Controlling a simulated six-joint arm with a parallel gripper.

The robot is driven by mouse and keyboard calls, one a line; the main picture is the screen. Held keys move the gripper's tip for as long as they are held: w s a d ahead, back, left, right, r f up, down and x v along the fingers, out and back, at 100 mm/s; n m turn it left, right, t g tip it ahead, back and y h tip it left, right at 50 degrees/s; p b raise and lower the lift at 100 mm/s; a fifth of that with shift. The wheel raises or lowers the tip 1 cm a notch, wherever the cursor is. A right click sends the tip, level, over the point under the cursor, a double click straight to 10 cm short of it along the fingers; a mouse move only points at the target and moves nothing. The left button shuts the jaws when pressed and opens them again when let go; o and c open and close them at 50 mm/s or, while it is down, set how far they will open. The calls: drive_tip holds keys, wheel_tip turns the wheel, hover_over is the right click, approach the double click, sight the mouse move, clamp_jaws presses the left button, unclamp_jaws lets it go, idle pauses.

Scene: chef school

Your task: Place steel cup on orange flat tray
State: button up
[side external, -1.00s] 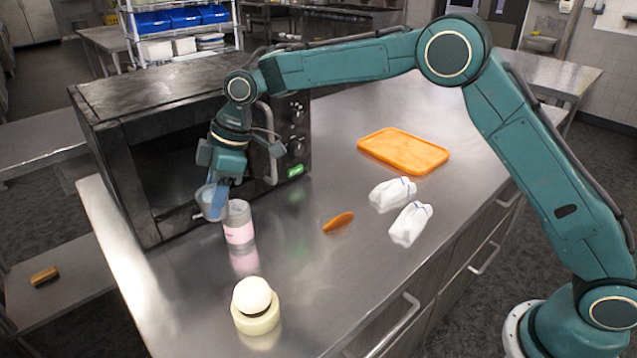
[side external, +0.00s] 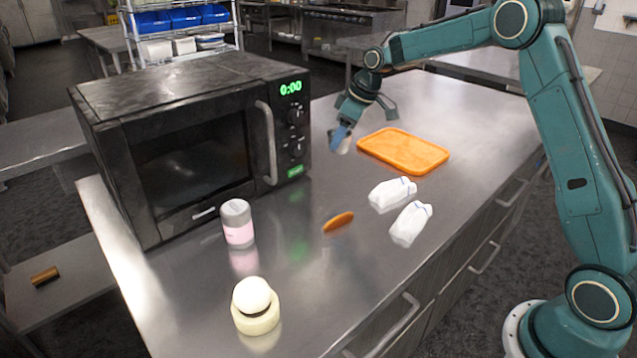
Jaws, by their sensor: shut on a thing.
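The orange flat tray (side external: 405,152) lies on the steel counter towards the back right. My gripper (side external: 340,136) is just left of the tray's left corner, above the counter, pointing down. It is shut on the steel cup (side external: 344,146), which shows as a small grey shape at the fingertips, partly hidden by them. The cup appears to be beside the tray rather than over it; its exact height is hard to tell.
A black microwave (side external: 195,150) stands on the left of the counter (side external: 330,270). A pink-and-grey canister (side external: 237,223), a white ball on a pale round base (side external: 255,305), a brown oval item (side external: 338,221) and two white packets (side external: 392,193) stand or lie in front. The tray's top is bare.

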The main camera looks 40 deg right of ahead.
drive_tip(key=s+d+m, duration=0.1)
drive_tip(key=d, duration=1.2)
drive_tip(key=m, duration=0.1)
hover_over(409, 157)
drive_tip(key=s, duration=0.2)
drive_tip(key=f, duration=0.2)
drive_tip(key=shift+h, duration=0.4)
drive_tip(key=shift+w+d+f, duration=0.1)
drive_tip(key=shift+d+f, duration=0.05)
drive_tip(key=shift+f, duration=3.75)
drive_tip(key=shift+f, duration=0.15)
drive_tip(key=o, duration=1)
drive_tip(key=v, duration=1.2)
drive_tip(key=shift+s, duration=0.2)
